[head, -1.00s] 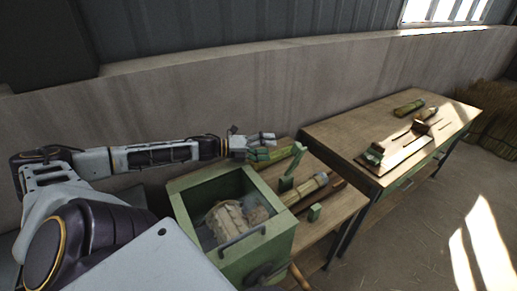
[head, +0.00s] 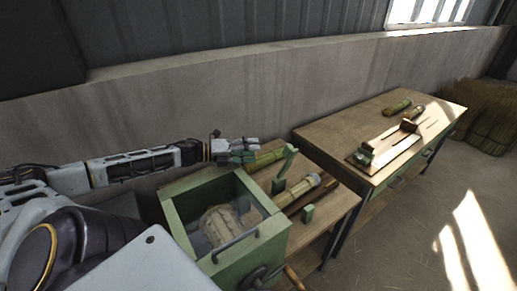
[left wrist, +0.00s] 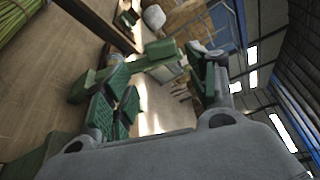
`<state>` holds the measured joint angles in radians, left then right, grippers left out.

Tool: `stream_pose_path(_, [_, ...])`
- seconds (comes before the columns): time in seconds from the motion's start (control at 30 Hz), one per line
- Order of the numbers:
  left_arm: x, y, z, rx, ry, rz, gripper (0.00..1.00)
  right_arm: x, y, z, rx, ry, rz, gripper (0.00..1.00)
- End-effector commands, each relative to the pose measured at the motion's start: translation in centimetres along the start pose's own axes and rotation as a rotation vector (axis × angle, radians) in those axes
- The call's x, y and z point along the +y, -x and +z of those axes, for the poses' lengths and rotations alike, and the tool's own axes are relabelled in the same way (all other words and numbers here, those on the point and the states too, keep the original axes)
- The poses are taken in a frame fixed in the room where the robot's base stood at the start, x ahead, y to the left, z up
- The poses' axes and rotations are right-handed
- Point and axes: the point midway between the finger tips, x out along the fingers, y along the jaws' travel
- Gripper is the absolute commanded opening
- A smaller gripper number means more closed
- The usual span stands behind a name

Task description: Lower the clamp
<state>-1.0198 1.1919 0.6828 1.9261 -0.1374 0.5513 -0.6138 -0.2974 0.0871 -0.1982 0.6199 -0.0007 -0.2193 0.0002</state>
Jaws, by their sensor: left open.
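The clamp (head: 285,167) is a green lever standing raised and tilted on the near workbench, beside a straw bundle (head: 310,190). My left gripper (head: 246,150) is open and empty. It is to the left of the clamp, apart from it in the head view and above the back end of another green bundle (head: 268,158). In the left wrist view my left gripper (left wrist: 160,95) has its fingers spread wide. A green bar (left wrist: 160,52) shows beyond the gap between them; I cannot tell for sure whether it is the clamp. My right gripper is out of view.
A second workbench (head: 325,132) with bundles stands at the right. A concrete wall (head: 200,110) runs behind.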

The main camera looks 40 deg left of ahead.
Motion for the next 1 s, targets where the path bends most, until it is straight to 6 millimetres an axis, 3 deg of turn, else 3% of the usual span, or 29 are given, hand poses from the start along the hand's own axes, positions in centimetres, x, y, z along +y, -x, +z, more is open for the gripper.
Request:
stream_pose_path(0.07, [-0.2,-0.2,-0.1,0.006,0.023,-0.004,0.43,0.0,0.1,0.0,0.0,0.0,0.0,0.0])
stream_pose_path(0.4, [-1.8,-2.6,-1.8,0.071,0.351,-0.052,0.0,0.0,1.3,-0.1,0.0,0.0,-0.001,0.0])
stream_pose_path(1.0, [-4.8,-6.2,-4.5,0.219,1.285,-0.046,0.0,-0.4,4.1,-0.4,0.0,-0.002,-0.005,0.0])
